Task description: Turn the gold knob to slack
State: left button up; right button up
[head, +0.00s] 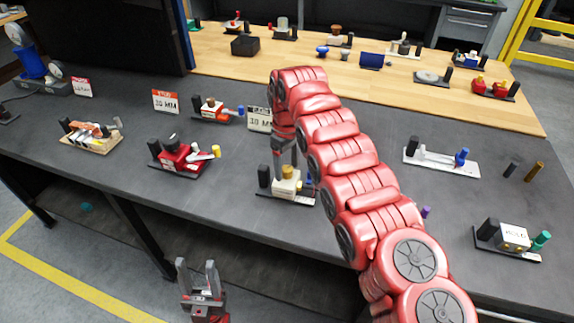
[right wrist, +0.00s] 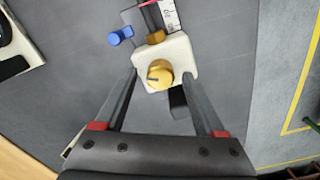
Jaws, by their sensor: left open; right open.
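The gold knob (right wrist: 159,74) sits on top of a cream block (right wrist: 178,52) in the right wrist view, a dark mark on its face. In the head view the gold knob (head: 287,172) shows on the cream device (head: 284,188) at the table's front. My right gripper (right wrist: 160,76) is open, with one finger on each side of the knob; I cannot tell whether they touch it. In the head view my right gripper (head: 286,155) points down over the device, partly hidden by my arm. My left gripper (head: 197,268) is open and empty, below the table's front edge.
A blue knob (right wrist: 120,36) sticks out beside the cream block, near a lettered label. Other valve devices stand nearby: a red one (head: 180,156) to the left and a white-bodied one (head: 512,236) to the right.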

aim_at(286, 168)
jog(key=shift+r, duration=0.35)
notch_tip(286, 168, up, 3)
jog(key=shift+a+r+p, duration=0.1)
jog(key=shift+p, duration=0.2)
notch_tip(286, 168, up, 13)
jog(key=p, duration=1.4)
jog(key=shift+r, duration=0.2)
